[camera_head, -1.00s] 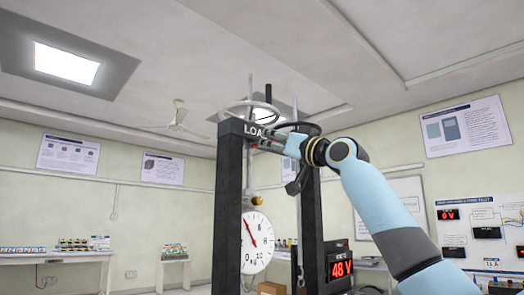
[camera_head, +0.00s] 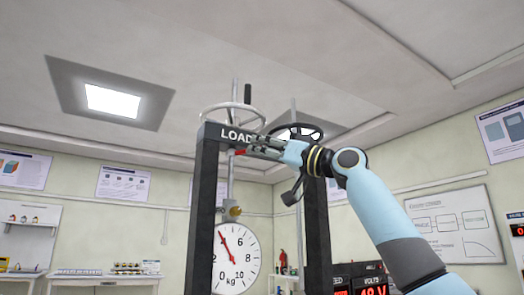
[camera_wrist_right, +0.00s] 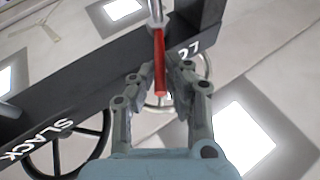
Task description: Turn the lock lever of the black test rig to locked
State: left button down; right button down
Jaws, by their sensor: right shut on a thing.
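The black test rig (camera_head: 203,205) stands in the middle of the head view, with "LOAD" on its top beam. The red lock lever (camera_wrist_right: 160,62) juts from a metal shaft at the beam in the right wrist view. Only a bit of its red (camera_head: 240,152) shows in the head view, just below "LOAD". My right gripper (camera_head: 262,147) is at the beam, shut on the lever. In the right wrist view its fingers (camera_wrist_right: 167,72) stand either side of the red lever. The lever's lock markings are not readable. My left gripper is not in view.
A silver handwheel (camera_head: 232,108) and a black handwheel (camera_head: 318,132) sit on top of the rig. A round kg dial (camera_head: 238,258) hangs between the posts. A red-digit display (camera_head: 370,290) is at lower right. Benches (camera_head: 90,276) stand along the left wall.

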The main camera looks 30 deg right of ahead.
jog(key=c, duration=1.6)
grip_release()
jog(key=shift+w+d, duration=0.1)
jog(key=shift+c, duration=0.2)
jog(key=shift+f, duration=0.1)
jog(key=v, duration=1.2)
